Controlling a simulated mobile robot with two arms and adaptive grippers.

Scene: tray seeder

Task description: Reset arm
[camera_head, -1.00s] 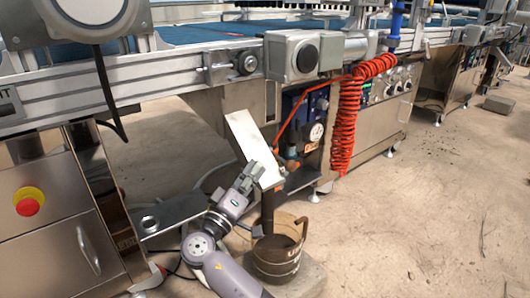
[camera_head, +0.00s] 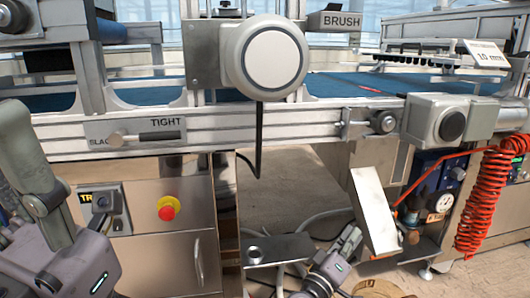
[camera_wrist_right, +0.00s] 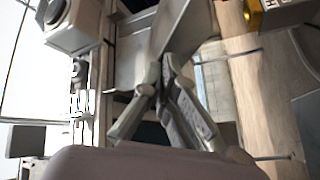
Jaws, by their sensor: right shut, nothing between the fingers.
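My right gripper (camera_head: 349,238) is low in the head view, just left of the lower end of a slanted metal chute (camera_head: 372,208). In the right wrist view its two fingers (camera_wrist_right: 162,75) come together at the tips, with nothing held between them. I cannot tell whether it touches the chute. My left gripper (camera_head: 40,185) shows large and close at the left edge, with a grey finger above its purple-grey body. It is cut off by the frame, so I cannot see how its fingers stand.
The seeder's metal rail (camera_head: 270,127) crosses above my right gripper. A red emergency button (camera_head: 167,208) sits on the cabinet at left. A coiled orange hose (camera_head: 482,205) hangs at right. A bucket rim (camera_head: 377,288) shows at the bottom beside my right arm.

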